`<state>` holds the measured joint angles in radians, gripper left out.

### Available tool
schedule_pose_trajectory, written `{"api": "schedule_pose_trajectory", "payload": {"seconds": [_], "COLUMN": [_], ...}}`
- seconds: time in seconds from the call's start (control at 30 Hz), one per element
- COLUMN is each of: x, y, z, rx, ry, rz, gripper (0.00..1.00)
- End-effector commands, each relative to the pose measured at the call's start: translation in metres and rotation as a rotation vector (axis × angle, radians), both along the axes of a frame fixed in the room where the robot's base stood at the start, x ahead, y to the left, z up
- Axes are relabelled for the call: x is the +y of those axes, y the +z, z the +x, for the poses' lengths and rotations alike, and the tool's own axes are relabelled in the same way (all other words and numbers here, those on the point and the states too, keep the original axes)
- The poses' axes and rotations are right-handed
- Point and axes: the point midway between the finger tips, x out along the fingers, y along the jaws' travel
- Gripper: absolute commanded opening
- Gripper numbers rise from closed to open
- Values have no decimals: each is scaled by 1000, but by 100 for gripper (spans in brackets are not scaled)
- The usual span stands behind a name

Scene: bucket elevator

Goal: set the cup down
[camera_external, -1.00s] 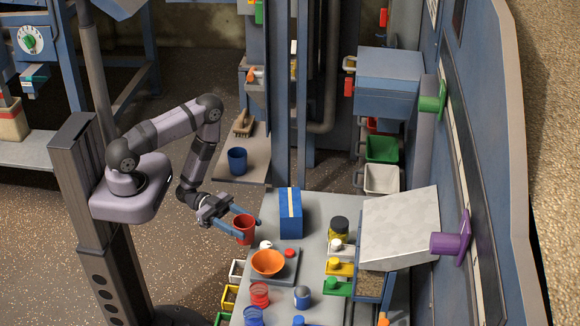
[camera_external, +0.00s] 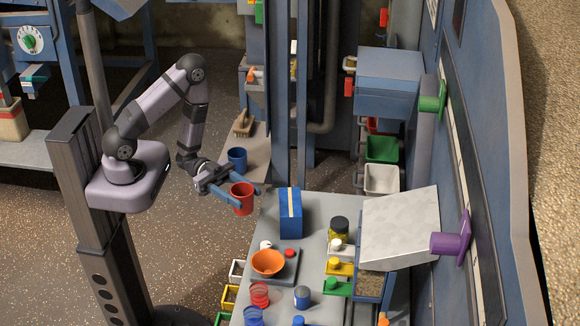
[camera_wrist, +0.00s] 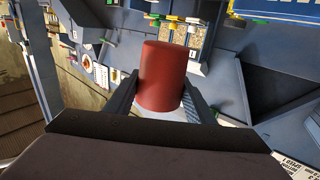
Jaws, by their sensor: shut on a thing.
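The red cup (camera_external: 242,199) is held between the blue fingers of my gripper (camera_external: 236,193), which is shut on it. The cup looks upright in the external view and hangs in the air at the left edge of the grey table (camera_external: 318,217). In the wrist view the red cup (camera_wrist: 161,76) fills the space between the two fingers (camera_wrist: 160,95) and hides what lies behind it. A blue cup (camera_external: 237,159) stands on a small shelf (camera_external: 258,158) behind my gripper.
On the table are a blue box (camera_external: 290,212), an orange bowl (camera_external: 268,262) on a grey scale, a dark-lidded jar (camera_external: 339,229) and several small containers. A brush (camera_external: 243,124) lies on the shelf's far end. A blue post (camera_external: 277,100) rises beside the shelf.

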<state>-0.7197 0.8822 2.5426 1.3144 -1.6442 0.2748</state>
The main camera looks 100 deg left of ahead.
Motion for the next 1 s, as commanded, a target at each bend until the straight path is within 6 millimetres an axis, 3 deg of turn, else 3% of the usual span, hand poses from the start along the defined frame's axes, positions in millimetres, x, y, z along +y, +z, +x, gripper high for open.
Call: {"api": "schedule_pose_trajectory", "payload": {"seconds": [0.03,0.1,0.33,0.43,0.67,0.87,1.0], "x": [0,1,12,34,109,193,251], "y": [25,46,103,122,125,129,114], "z": [0,0,-1,-1,-2,-18,-33], "rx": [-8,-8,-10,-6,1,0,2], "ry": [-11,-33,-71,-29,148,341,497], "rz": [7,5,3,3,1,1,-2], "gripper": [27,27,27,27,27,27,27]}}
